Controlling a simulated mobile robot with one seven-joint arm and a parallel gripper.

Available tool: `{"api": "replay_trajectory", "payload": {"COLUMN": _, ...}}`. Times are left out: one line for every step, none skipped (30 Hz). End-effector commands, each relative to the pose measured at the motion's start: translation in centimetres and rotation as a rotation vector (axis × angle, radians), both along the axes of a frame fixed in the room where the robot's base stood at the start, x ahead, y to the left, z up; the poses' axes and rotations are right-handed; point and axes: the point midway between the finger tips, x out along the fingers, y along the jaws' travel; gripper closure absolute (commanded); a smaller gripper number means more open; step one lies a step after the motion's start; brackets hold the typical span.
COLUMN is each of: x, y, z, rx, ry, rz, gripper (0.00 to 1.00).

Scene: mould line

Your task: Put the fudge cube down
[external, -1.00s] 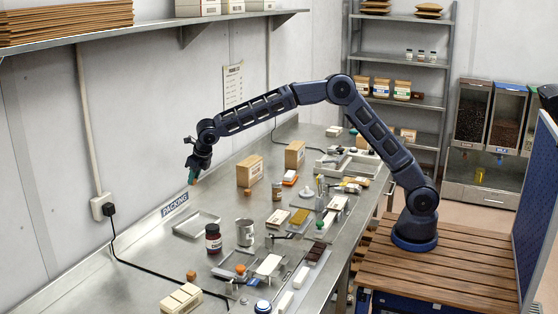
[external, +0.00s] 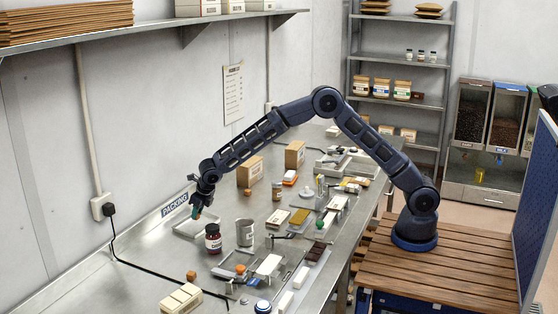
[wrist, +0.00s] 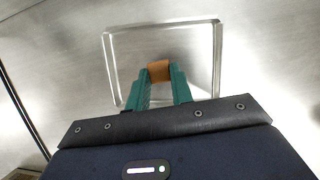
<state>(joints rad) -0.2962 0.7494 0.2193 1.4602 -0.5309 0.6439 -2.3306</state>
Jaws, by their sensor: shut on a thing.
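My gripper (external: 198,212) has green fingertips and is shut on a small brown fudge cube. In the wrist view the cube (wrist: 160,71) sits between the tips of the two green fingers (wrist: 161,84). Behind it lies a shallow, empty metal tray (wrist: 196,58). In the external view my gripper is over this tray (external: 181,232), and the arm hides part of it. The cube is hard to make out in that view. I cannot tell how far it is above the tray floor.
A dark jar (external: 213,240) stands close to the tray's near right side, with a metal can (external: 245,233) beyond it. A black cable (external: 140,264) runs along the left of the bench. Another small brown cube (external: 191,275) lies nearer the front.

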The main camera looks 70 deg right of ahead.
Motion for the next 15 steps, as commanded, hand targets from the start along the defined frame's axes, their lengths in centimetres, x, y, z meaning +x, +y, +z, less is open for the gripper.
{"api": "replay_trajectory", "payload": {"x": -0.1, "y": 0.0, "z": -0.9, "rx": -0.001, "ry": 0.003, "rz": 0.001, "gripper": 0.99}}
{"api": "replay_trajectory", "payload": {"x": -0.1, "y": 0.0, "z": -1.3, "rx": -0.001, "ry": 0.003, "rz": 0.001, "gripper": 0.99}}
{"api": "replay_trajectory", "payload": {"x": 0.0, "y": 0.0, "z": -1.9, "rx": -0.001, "ry": 0.002, "rz": 0.000, "gripper": 0.99}}
{"api": "replay_trajectory", "payload": {"x": 0.0, "y": 0.0, "z": -2.2, "rx": -0.001, "ry": 0.002, "rz": 0.000, "gripper": 0.99}}
{"api": "replay_trajectory", "payload": {"x": 0.0, "y": 0.0, "z": -2.5, "rx": -0.001, "ry": 0.001, "rz": 0.000, "gripper": 0.99}}
{"api": "replay_trajectory", "payload": {"x": 0.0, "y": 0.0, "z": -2.7, "rx": -0.001, "ry": 0.001, "rz": -0.001, "gripper": 0.99}}
{"api": "replay_trajectory", "payload": {"x": 0.0, "y": 0.0, "z": -2.9, "rx": -0.001, "ry": 0.001, "rz": -0.001, "gripper": 0.99}}
{"api": "replay_trajectory", "payload": {"x": 0.0, "y": 0.0, "z": -2.9, "rx": 0.000, "ry": 0.000, "rz": -0.001, "gripper": 0.99}}
{"api": "replay_trajectory", "payload": {"x": 0.0, "y": 0.0, "z": -2.9, "rx": 0.000, "ry": 0.000, "rz": -0.001, "gripper": 0.99}}
{"api": "replay_trajectory", "payload": {"x": 0.0, "y": 0.0, "z": -2.8, "rx": 0.000, "ry": 0.000, "rz": -0.001, "gripper": 0.99}}
{"api": "replay_trajectory", "payload": {"x": 0.0, "y": 0.0, "z": -2.8, "rx": 0.000, "ry": 0.000, "rz": -0.001, "gripper": 0.99}}
{"api": "replay_trajectory", "payload": {"x": 0.0, "y": 0.0, "z": -2.8, "rx": 0.000, "ry": 0.000, "rz": -0.001, "gripper": 0.99}}
{"api": "replay_trajectory", "payload": {"x": 0.0, "y": 0.0, "z": -2.8, "rx": 0.000, "ry": 0.000, "rz": -0.001, "gripper": 0.99}}
{"api": "replay_trajectory", "payload": {"x": 0.0, "y": 0.0, "z": -2.9, "rx": 0.000, "ry": 0.000, "rz": -0.001, "gripper": 0.99}}
{"api": "replay_trajectory", "payload": {"x": 0.0, "y": 0.0, "z": -2.9, "rx": 0.000, "ry": 0.000, "rz": -0.001, "gripper": 0.99}}
